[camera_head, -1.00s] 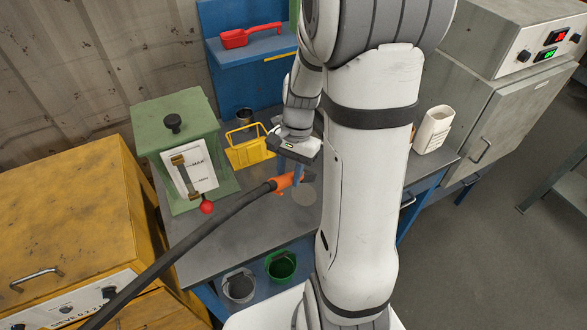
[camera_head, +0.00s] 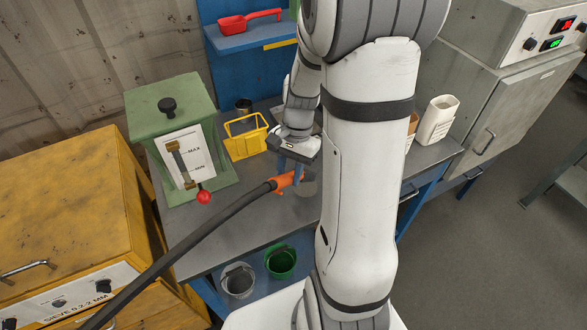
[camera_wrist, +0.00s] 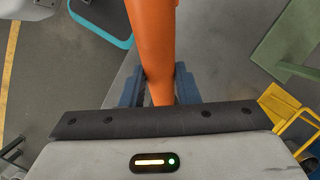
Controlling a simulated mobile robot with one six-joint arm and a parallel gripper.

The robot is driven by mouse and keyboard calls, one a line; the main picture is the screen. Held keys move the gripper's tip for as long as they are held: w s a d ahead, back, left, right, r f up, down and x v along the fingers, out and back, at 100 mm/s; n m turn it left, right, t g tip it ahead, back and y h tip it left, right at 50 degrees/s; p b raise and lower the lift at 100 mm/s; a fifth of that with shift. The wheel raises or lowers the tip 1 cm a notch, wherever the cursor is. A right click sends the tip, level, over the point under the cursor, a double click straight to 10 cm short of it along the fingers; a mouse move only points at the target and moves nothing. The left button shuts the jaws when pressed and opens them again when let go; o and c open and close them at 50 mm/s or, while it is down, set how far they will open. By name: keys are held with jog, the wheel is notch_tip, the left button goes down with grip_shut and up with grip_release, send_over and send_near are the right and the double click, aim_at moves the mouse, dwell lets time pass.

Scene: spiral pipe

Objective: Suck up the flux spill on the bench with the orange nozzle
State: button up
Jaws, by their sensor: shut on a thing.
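My gripper (camera_head: 290,172) is shut on the orange nozzle (camera_head: 286,181), which sits at the end of a dark hose (camera_head: 205,238). In the wrist view the orange nozzle (camera_wrist: 152,45) runs up from between the blue fingers (camera_wrist: 157,90). The flux spill (camera_head: 309,189) shows as a small pale round patch on the grey bench (camera_head: 225,226), just right of the nozzle and partly behind my arm. The nozzle's mouth is close to it. I cannot tell whether they touch.
A green box with a lever (camera_head: 173,130) and a yellow basket (camera_head: 245,139) stand behind the nozzle. A white container (camera_head: 436,119) stands right of my arm. Grey (camera_head: 238,281) and green (camera_head: 281,261) buckets sit below the bench front. A yellow sieve cabinet (camera_head: 70,190) is at left.

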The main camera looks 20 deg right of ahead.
jog(key=shift+f+b, duration=0.8)
jog(key=shift+f, duration=0.35)
notch_tip(320, 180, up, 10)
jog(key=w+a+p, duration=0.1)
jog(key=p, duration=0.7)
jog(key=shift+w+a, duration=0.2)
jog(key=shift+a, duration=0.05)
